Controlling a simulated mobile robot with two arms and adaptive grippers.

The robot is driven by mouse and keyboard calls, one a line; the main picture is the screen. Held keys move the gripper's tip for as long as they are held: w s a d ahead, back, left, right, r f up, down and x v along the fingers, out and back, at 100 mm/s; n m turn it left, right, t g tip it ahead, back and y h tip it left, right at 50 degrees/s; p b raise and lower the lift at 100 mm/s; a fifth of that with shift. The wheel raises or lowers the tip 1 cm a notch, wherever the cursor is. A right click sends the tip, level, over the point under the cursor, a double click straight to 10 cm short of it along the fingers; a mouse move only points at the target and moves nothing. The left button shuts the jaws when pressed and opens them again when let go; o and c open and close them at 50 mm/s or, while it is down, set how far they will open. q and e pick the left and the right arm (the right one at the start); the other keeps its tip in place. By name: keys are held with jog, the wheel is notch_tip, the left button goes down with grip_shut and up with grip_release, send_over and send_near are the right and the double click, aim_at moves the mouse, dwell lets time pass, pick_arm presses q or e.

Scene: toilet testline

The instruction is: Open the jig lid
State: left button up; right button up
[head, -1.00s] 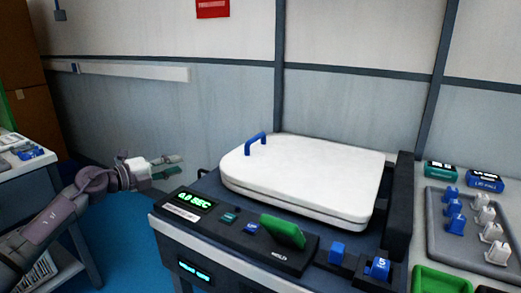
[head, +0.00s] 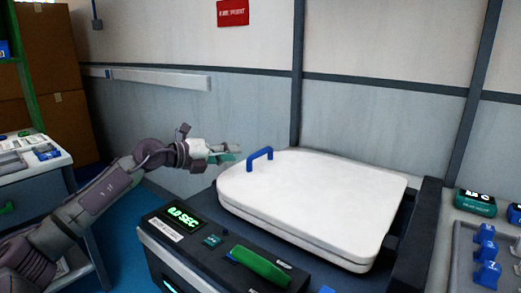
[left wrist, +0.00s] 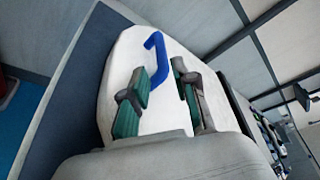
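The jig lid (head: 315,200) is a white rounded slab lying flat and closed on the dark jig body (head: 412,245). A blue handle (head: 259,154) stands up near its far left edge. My left gripper (head: 230,153) is just left of the handle in the head view, at about its height. In the left wrist view my left gripper (left wrist: 167,95) has its green-padded fingers spread apart, with the handle (left wrist: 153,58) beyond and partly between them. I see no contact with the handle. My right gripper is in neither view.
A grey tray (head: 462,250) with blue clips stands at the right. A white-topped table (head: 40,165) is at the far left. The wall runs close behind the jig.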

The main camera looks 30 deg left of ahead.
aim_at(260, 154)
pick_arm(q)
jog(key=x, duration=0.9)
jog(key=shift+p, duration=0.4)
jog(key=shift+w+d+f, duration=0.15)
jog(key=shift+w+d, duration=0.1)
jog(key=shift+w, duration=0.25)
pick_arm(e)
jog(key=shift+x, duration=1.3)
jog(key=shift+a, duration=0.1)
pick_arm(q)
grip_shut()
